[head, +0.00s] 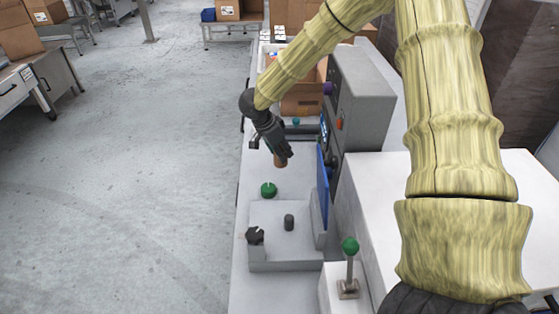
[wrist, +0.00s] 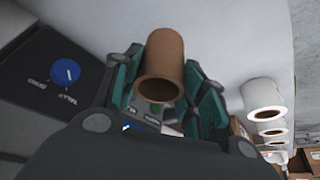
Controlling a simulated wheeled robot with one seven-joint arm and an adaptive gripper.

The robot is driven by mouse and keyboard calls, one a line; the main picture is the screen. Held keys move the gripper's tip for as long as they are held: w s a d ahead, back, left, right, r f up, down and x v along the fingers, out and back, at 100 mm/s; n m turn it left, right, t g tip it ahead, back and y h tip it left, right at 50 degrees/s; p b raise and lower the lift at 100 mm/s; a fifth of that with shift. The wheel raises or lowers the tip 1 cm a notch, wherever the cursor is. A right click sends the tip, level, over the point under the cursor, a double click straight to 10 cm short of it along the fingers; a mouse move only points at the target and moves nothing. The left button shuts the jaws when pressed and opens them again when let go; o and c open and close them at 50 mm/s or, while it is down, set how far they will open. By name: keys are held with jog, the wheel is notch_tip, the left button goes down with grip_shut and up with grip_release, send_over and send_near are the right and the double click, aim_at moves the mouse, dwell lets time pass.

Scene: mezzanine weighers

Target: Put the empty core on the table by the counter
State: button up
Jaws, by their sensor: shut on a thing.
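The empty core is a brown cardboard tube (wrist: 168,58), open at the end facing the wrist camera. My gripper (wrist: 164,88) is shut on it, with a green-padded finger on each side. In the head view my gripper (head: 284,153) points down over the long white table (head: 245,212), and the core (head: 280,162) shows small below the fingers. I cannot tell whether it touches the table. A dark panel with a blue knob (wrist: 65,74) and lettering lies left of the core in the wrist view; I cannot tell whether it is the counter.
A green knob (head: 268,190) and a grey weigher-like unit (head: 285,265) stand nearer on the table. A blue upright panel (head: 322,187) and grey cabinet (head: 362,100) are on the right. A cardboard box (head: 302,100) is behind. White rolls (wrist: 264,97) show in the wrist view.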

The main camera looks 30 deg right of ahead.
jog(key=shift+f+p, duration=0.55)
jog(key=shift+f, duration=2)
jog(key=shift+f, duration=0.1)
jog(key=o, duration=0.8)
jog(key=b+v, duration=0.2)
jog(key=v, duration=1)
jog(key=shift+a, duration=0.1)
